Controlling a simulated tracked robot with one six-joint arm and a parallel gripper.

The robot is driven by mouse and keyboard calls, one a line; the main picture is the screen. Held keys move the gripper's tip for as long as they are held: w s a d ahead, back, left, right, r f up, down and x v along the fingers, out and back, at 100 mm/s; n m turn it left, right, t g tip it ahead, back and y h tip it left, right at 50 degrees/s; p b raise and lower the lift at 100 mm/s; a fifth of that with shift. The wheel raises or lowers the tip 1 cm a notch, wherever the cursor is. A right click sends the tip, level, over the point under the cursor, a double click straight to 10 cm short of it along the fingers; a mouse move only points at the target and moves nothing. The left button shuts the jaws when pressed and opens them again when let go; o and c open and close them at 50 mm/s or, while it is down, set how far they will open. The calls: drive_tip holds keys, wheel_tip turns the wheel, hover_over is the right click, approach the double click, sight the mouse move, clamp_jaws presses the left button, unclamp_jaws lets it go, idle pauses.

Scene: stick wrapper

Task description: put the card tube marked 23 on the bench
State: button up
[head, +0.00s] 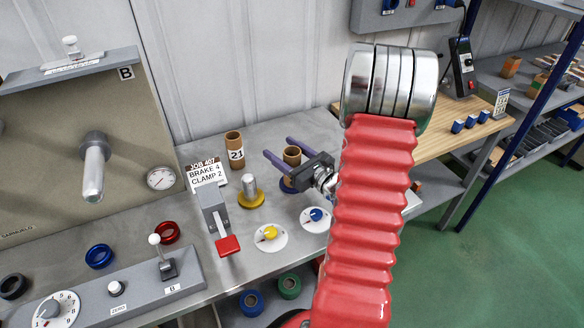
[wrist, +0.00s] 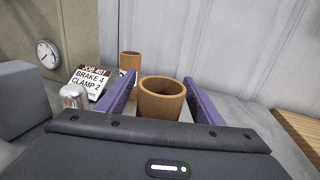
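A brown card tube (head: 291,158) stands upright between the two purple fingers of my gripper (head: 279,149), with a dark blue disc (head: 288,186) at its foot. No number shows on it in either view.
A job card (head: 206,172) reads BRAKE 4, CLAMP 2. A metal post on a yellow base (head: 250,195), a red-handled lever (head: 222,228) and yellow and blue dials (head: 270,233) are nearby. A wooden table (head: 450,125) is to the right. My red arm hides part of the bench.

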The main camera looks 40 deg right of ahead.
drive_tip(key=c, duration=1.1)
drive_tip(key=shift+o, duration=0.2)
drive_tip(key=shift+r, duration=0.1)
wheel_tip(320, 180, up, 10)
idle(0.8)
drive_tip(key=shift+r, duration=0.4)
